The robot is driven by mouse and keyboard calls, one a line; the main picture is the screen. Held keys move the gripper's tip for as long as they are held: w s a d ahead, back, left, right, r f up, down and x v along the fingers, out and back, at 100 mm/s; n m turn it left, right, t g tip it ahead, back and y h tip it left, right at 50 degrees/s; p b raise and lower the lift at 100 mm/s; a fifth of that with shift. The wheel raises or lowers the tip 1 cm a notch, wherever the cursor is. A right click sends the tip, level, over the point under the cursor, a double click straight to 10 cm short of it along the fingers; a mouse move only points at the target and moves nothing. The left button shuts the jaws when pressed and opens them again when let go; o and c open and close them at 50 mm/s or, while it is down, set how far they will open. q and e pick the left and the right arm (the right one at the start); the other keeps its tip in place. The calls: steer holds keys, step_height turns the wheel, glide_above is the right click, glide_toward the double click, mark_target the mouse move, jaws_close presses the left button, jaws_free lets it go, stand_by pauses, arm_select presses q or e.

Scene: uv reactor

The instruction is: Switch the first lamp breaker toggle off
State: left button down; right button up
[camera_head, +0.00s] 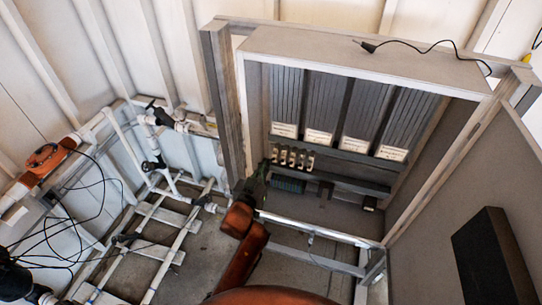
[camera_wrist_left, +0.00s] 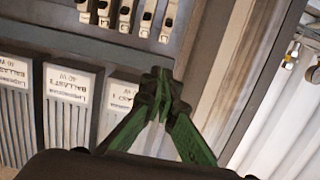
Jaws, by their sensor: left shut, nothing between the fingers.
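A row of small breakers with pale toggles (camera_head: 292,158) sits on a rail inside the open cabinet, below the labelled ballasts. In the left wrist view the breakers run along the top edge; the one at the cabinet-side end (camera_wrist_left: 169,20) is closest to my fingers. I cannot tell which way its toggle is set. My left gripper (camera_head: 263,168) reaches into the cabinet at the left end of the row. In the left wrist view its green fingers (camera_wrist_left: 160,88) are shut and empty, with the tips apart from the breakers in the picture. My right gripper is out of view.
Several ballasts (camera_head: 324,110) with white labels hang above the breakers. The cabinet's left side post (camera_head: 222,100) is close to my left gripper. White pipes (camera_head: 165,225) stand left of the cabinet, and a black cable (camera_head: 430,48) lies on its top.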

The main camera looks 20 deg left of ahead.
mark_target(275, 149)
arm_select(q)
steer(key=w, duration=0.3)
steer(key=w+f+p, duration=0.1)
steer(key=w, duration=0.2)
steer(key=w+p, duration=0.1)
steer(key=w, duration=0.3)
steer(key=shift+d+f, duration=0.15)
steer(key=shift+f, duration=0.1)
steer(key=shift+s+f, duration=0.3)
steer(key=shift+f, duration=0.3)
steer(key=shift+s+f, duration=0.3)
steer(key=shift+f, duration=0.3)
steer(key=shift+s+f+p, duration=0.3)
steer(key=shift+s+f, duration=0.1)
steer(key=shift+f, duration=0.25)
